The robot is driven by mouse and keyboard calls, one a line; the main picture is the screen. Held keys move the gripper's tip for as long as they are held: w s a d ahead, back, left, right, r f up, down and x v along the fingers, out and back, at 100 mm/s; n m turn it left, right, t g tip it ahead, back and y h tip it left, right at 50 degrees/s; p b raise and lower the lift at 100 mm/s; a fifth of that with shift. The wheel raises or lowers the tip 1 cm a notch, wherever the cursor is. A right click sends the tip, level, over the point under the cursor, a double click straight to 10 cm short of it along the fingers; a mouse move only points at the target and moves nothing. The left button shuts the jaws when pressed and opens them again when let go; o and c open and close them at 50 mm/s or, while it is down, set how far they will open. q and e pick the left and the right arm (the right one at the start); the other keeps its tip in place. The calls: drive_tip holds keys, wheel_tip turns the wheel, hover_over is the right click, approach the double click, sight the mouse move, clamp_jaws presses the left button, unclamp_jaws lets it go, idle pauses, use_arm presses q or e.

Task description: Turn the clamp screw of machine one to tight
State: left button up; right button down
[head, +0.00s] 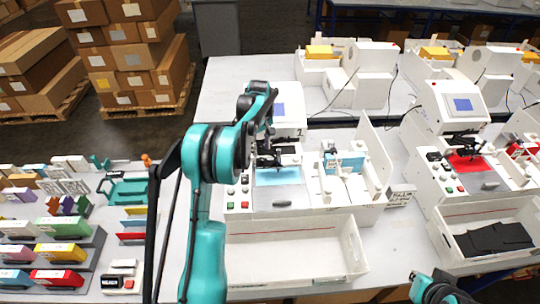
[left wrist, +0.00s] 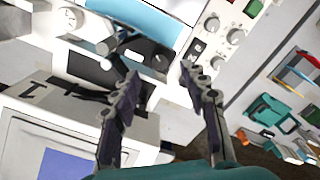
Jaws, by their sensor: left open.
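Machine one, a white plotter (head: 240,172), stands in the middle of the head view, with a light blue sheet (head: 278,177) on its bed. The sheet also shows at the top of the left wrist view (left wrist: 140,20). My left gripper (head: 266,152) is over the back of the bed by the dark pen carriage. In the left wrist view its two fingers (left wrist: 160,70) are apart, with nothing held between them. Dark rounded parts (left wrist: 145,50) lie just beyond the fingertips; I cannot tell which is the clamp screw, or whether a finger touches it. My right gripper is out of view.
A control panel with buttons and knobs (left wrist: 225,28) is beside the bed. The tilted screen housing (left wrist: 45,135) is close to the gripper. A white open bin (head: 295,250) stands in front. A second machine with a red sheet (head: 468,163) is at right; colored items fill the left side.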

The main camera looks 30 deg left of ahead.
sight(261, 159)
use_arm(q)
wheel_tip(261, 159, down, 5)
drive_tip(key=shift+f, duration=0.2)
clamp_jaws()
